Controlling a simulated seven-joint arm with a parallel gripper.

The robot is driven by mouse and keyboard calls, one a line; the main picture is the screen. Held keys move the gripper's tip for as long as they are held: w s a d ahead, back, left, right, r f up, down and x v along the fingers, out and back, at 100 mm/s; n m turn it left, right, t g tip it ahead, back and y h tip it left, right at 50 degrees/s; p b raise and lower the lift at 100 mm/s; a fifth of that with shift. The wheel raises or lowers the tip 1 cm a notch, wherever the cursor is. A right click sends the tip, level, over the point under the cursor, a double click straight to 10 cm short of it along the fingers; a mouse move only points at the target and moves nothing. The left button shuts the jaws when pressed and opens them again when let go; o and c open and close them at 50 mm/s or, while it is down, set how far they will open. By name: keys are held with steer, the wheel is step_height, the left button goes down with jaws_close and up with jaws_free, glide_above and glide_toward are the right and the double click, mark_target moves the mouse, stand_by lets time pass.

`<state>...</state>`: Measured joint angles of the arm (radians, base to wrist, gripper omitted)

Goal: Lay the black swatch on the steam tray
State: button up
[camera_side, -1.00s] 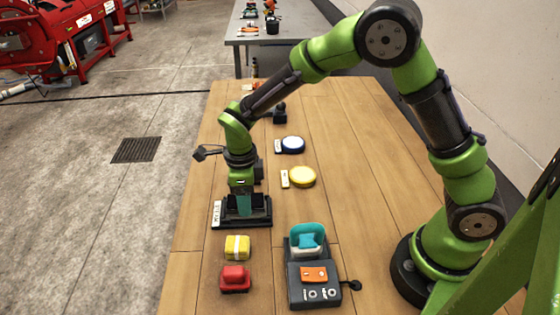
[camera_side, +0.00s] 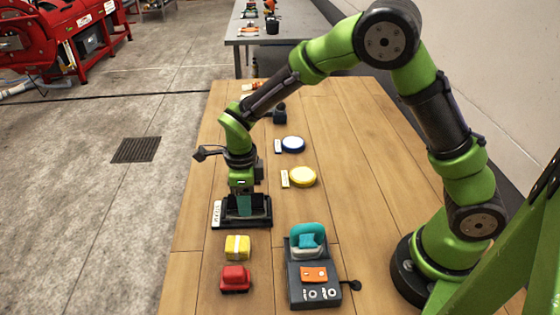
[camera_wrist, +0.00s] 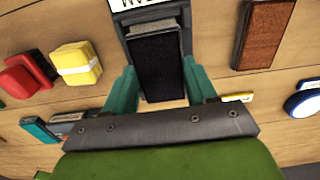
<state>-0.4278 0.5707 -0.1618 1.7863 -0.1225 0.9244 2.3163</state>
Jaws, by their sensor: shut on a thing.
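The black swatch (camera_wrist: 158,66) is a dark flat piece with a grey edge, held between the two teal fingers of my gripper (camera_wrist: 161,88) in the wrist view. In the side view my gripper (camera_side: 244,205) is low over the dark steam tray (camera_side: 262,222), which has a white label at its left. The swatch is over the tray; whether it touches the tray floor I cannot tell. Part of the tray (camera_wrist: 184,14) shows at the top of the wrist view, partly hidden behind the swatch.
A yellow block (camera_side: 237,247) and a red block (camera_side: 235,279) stand in front of the tray. A grey control box (camera_side: 316,293) with a teal piece is at front right. Yellow (camera_side: 302,177) and blue (camera_side: 293,144) round pieces lie right. A brown pad (camera_wrist: 266,32) is in the wrist view.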

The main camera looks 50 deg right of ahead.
steer(key=shift+f, duration=0.4)
stand_by(0.4)
steer(key=o, duration=1.1)
steer(key=shift+o, duration=0.7)
steer(key=shift+o, duration=0.8)
steer(key=shift+r, duration=0.1)
steer(key=shift+r, duration=3.45)
